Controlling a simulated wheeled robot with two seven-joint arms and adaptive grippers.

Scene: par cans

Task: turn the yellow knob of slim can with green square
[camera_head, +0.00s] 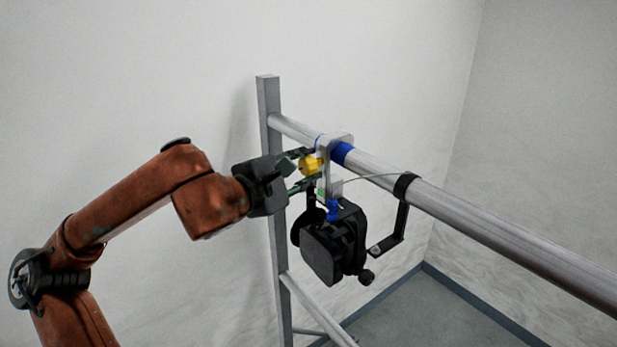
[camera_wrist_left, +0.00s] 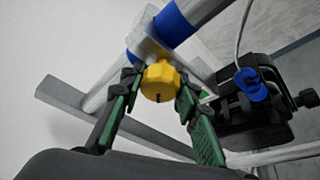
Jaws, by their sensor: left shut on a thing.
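The slim can (camera_head: 335,245) is a black fixture hanging below the silver rail, with a grey clamp (camera_head: 341,139) over the rail. The yellow knob (camera_head: 309,165) sticks out of the clamp's left side; it also shows in the left wrist view (camera_wrist_left: 160,82). A small green patch (camera_head: 321,191) shows low on the clamp, partly hidden, its shape unclear. My left gripper (camera_head: 311,168) is shut on the yellow knob, with one green-padded finger on each side; the knob's front face shows between them in the left wrist view. My right gripper is not in view.
The silver rail (camera_head: 480,222) runs from an upright post (camera_head: 267,95) toward the lower right. A blue band (camera_head: 342,152) wraps it beside the clamp. A thin cable (camera_head: 370,177) and a black bracket (camera_head: 402,215) hang near the fixture. A wall stands close behind.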

